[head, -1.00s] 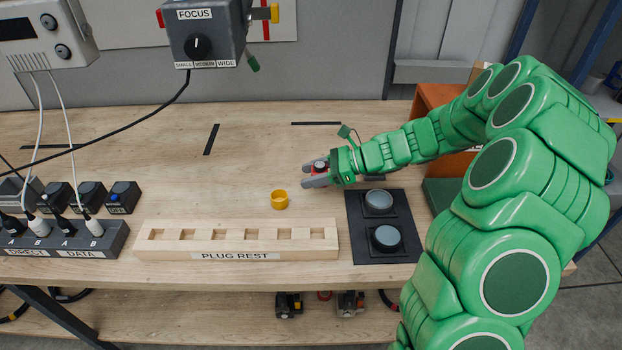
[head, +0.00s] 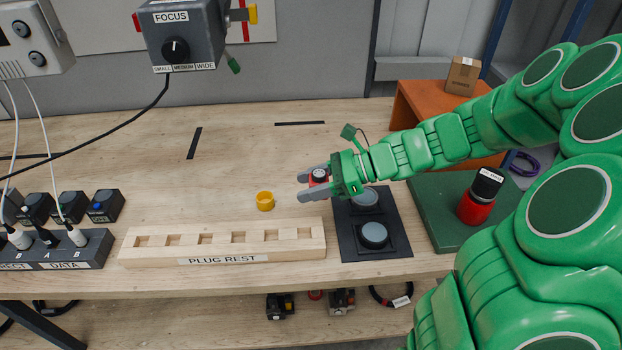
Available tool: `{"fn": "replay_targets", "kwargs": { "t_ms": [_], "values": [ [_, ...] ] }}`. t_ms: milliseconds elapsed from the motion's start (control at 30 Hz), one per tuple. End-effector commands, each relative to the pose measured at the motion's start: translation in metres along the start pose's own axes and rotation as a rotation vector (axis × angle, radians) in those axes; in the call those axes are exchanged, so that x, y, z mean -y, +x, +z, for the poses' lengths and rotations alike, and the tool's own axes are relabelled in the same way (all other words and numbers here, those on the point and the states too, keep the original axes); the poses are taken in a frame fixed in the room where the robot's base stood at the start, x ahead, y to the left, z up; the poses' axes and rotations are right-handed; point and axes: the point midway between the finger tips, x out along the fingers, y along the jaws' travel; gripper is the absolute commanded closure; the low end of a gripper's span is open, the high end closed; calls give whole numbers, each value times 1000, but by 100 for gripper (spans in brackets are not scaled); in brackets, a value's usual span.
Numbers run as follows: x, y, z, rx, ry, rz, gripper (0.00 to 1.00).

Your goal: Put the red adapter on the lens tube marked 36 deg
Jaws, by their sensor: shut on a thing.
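My gripper (head: 313,184) is shut on a small red piece with a dark top (head: 319,176), which looks like the red adapter; the fingers partly hide it. It is held over the table, just left of a black mat (head: 397,246). Two round grey-topped pieces sit on that mat, a front one (head: 374,235) and a back one (head: 366,197), partly hidden by my gripper. A red cylinder with a black top (head: 478,207) stands on a green mat (head: 440,228) at the right. Its white label is too small to read surely, so I cannot tell which thing is marked 36 deg.
A yellow ring-like cup (head: 265,201) stands left of my gripper. The wooden plug rest (head: 225,246) lies in front. A socket strip (head: 60,250) is at the left, a focus box (head: 183,40) hangs above, and an orange box (head: 415,100) stands behind my arm.

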Motion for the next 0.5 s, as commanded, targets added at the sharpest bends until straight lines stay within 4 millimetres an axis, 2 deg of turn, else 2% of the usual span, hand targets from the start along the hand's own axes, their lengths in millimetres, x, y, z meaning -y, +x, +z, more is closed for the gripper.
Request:
{"fn": "replay_targets", "kwargs": {
  "t_ms": [333,500],
  "values": [
    [-4,-5,1,0,2,-5,84],
    [0,-26,2,4,16,-42,84]
  ]
}}
